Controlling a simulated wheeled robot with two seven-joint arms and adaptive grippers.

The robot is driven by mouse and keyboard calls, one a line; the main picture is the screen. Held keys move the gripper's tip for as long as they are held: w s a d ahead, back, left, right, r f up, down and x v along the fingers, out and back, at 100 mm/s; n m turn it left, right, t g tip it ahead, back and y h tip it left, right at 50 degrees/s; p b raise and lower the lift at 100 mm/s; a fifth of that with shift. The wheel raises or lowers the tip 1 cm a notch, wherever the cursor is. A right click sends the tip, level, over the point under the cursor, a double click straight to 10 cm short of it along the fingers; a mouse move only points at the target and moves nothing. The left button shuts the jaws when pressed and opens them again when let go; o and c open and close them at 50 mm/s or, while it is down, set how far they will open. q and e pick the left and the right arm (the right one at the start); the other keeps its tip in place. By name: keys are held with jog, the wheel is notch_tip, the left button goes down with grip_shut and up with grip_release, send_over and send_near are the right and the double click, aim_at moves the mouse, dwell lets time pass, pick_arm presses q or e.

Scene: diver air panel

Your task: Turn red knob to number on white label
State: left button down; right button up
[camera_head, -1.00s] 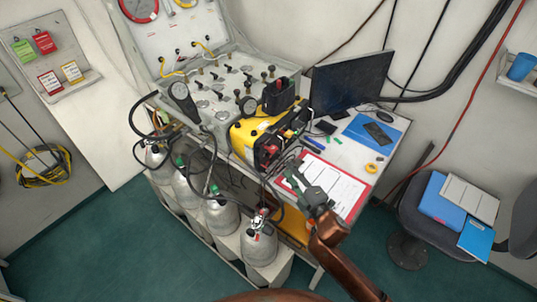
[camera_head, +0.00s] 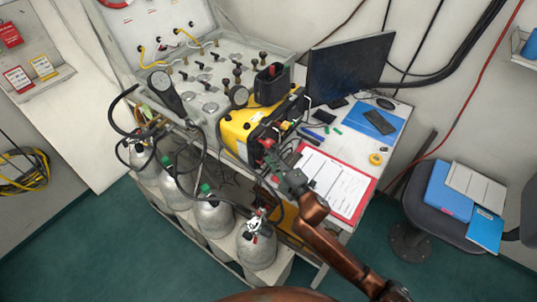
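A yellow unit with a black front (camera_head: 236,131) stands on the bench in the middle of the head view. A small red knob (camera_head: 267,143) shows at its lower front. My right gripper (camera_head: 270,161) is just below and in front of this knob, pointing at it. Whether they touch cannot be told. The gripper's fingers are small and dark, and their opening is not clear. The knob's white label and number cannot be made out. My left gripper is not in view.
A clipboard with a red edge (camera_head: 355,206) lies right of my gripper. A monitor (camera_head: 347,62) stands behind it. Grey cylinders (camera_head: 257,248) with hoses stand below the bench front. A grey valve panel (camera_head: 208,62) is behind the yellow unit. A chair (camera_head: 430,218) is at right.

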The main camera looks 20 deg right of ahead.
jog(key=shift+x, duration=1.05)
grip_shut()
